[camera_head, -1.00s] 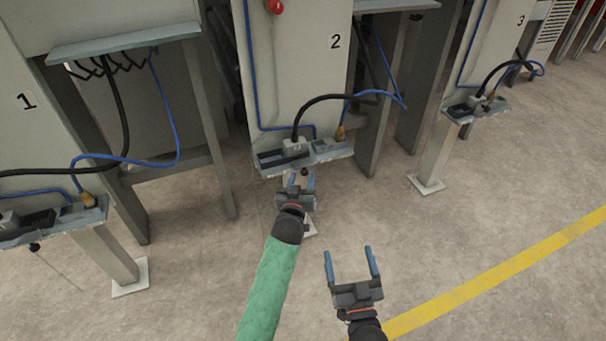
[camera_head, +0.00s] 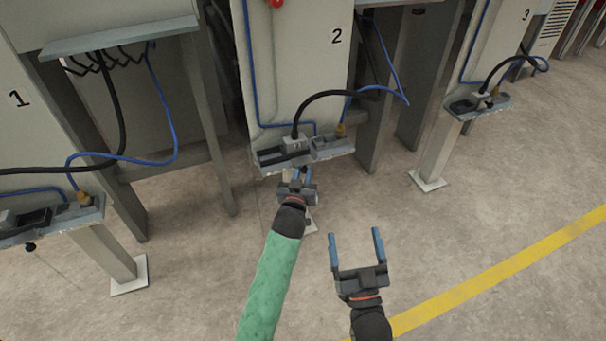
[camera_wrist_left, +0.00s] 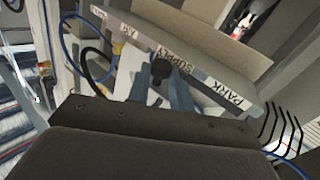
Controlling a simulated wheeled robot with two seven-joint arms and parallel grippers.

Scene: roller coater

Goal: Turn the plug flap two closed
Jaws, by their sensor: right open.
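Station two's plug shelf (camera_head: 318,157) juts from the cabinet marked 2, with a black plug and a blue-cabled plug standing in it. A small black knob (camera_wrist_left: 161,69) sits at its front edge, in front of a strip lettered SUPPLY and PARK in the left wrist view. My left gripper (camera_head: 302,173) is at the shelf's front underside. Its blue fingers (camera_wrist_left: 161,80) have closed in on both sides of the knob. My right gripper (camera_head: 356,246) is open and empty, in front of the floor at the lower right. I cannot make out the flap's position clearly.
Station one's shelf (camera_head: 62,224) is at the left, with a similar knob below it, and station three's shelf (camera_head: 478,105) is at the right. Metal posts hold the shelves. Cables loop above station two's shelf. Open floor (camera_head: 480,230) lies at the right.

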